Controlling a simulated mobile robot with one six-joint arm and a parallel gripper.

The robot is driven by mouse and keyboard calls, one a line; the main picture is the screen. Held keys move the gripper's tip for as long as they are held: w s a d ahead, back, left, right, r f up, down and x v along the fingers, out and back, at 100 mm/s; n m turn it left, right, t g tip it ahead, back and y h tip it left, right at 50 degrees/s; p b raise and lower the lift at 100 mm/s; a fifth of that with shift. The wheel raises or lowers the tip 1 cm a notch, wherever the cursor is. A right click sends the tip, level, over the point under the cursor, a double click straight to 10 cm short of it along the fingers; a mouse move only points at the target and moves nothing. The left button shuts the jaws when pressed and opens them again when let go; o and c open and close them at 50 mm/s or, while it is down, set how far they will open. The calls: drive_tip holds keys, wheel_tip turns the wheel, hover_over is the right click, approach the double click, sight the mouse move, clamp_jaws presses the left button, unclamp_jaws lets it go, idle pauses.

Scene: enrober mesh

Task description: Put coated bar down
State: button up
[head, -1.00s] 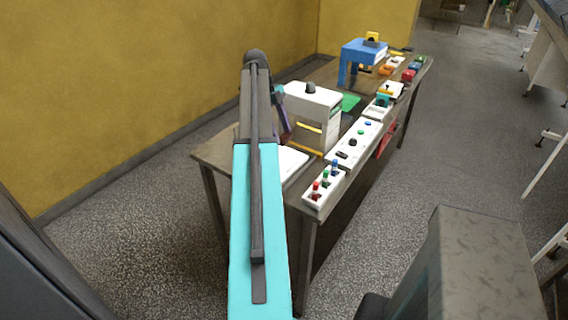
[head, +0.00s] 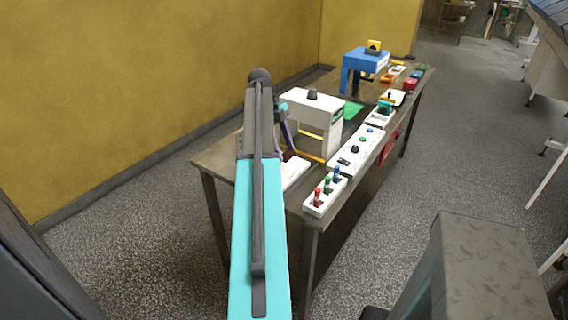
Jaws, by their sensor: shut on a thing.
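My arm reaches from the bottom of the head view over the near left end of a wooden table. Beyond its dark link, purple wrist parts show, with my gripper (head: 288,153) low over the table, small and partly hidden by the arm. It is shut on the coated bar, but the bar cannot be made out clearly. A white flat tray or plate (head: 295,172) lies just below and beside the gripper, partly covered by my arm. Whether the bar touches it cannot be told.
A white arch-shaped machine (head: 318,108) with a dark knob stands right of the gripper, yellow bars at its foot. A white control strip (head: 357,150) and a block with coloured pegs (head: 325,197) line the table's front edge. A blue machine (head: 364,60) stands farther back.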

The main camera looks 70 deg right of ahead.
drive_tip(key=shift+f, duration=0.8)
drive_tip(key=shift+f+p, duration=0.7)
drive_tip(key=shift+f, duration=1.2)
drive_tip(key=o, duration=0.8)
drive_tip(key=shift+f, duration=0.1)
drive_tip(key=shift+w+r, duration=0.1)
drive_tip(key=shift+r, duration=0.15)
drive_tip(key=shift+p+v, duration=1.25)
drive_tip(key=shift+v, duration=4.55)
